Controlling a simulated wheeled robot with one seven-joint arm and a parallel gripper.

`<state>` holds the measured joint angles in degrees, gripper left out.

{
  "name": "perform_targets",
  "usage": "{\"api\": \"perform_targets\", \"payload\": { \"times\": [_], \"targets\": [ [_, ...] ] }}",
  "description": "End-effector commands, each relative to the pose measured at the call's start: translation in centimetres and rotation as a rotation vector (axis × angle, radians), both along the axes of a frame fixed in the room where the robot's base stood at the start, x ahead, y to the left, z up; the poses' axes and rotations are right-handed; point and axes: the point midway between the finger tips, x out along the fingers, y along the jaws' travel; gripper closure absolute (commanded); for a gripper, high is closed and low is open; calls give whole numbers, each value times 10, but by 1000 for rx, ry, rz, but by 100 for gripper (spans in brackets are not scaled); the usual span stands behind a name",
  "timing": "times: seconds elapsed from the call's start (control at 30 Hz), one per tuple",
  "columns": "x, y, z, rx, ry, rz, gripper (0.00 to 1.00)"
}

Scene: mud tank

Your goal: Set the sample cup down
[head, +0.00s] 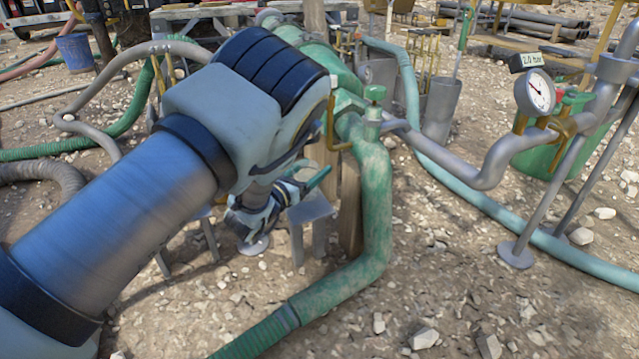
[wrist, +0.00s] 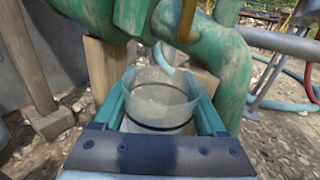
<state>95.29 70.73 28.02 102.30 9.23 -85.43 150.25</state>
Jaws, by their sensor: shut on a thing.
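The sample cup (wrist: 160,98) is a clear, open-topped cup with a dark band low on its side. It is upright in the wrist view. My gripper (wrist: 161,118) is shut on it, with one teal finger on each side. In the head view my gripper (head: 308,182) is low beside the green pipe, above or near a small grey metal stand (head: 311,210). The cup is mostly hidden there by my arm and fingers. I cannot tell whether the cup's base touches anything.
A green pipe (head: 376,190) with a valve (head: 374,98) stands close to the right of my gripper. A wooden post (head: 350,210) is beside the stand. Grey piping with a gauge (head: 536,93) is at the right. Stony ground in front is mostly clear.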

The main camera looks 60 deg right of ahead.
Motion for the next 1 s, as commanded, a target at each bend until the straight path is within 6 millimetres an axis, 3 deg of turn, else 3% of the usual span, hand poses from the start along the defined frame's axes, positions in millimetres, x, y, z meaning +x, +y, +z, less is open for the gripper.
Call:
{"api": "perform_targets", "payload": {
  "times": [0.1, 0.37, 0.57, 0.93, 0.97, 1.0],
  "targets": [
    [-2, -18, -3, -1, 0, -1, 79],
    [-3, -36, -2, -1, 0, -1, 79],
    [-3, -34, -36, 1, 1, 0, 79],
    [-3, -33, -38, 1, 0, 0, 79],
    [-3, -33, -38, 1, 0, 0, 25],
    [-3, -33, -37, 1, 0, 0, 21]
  ]
}}
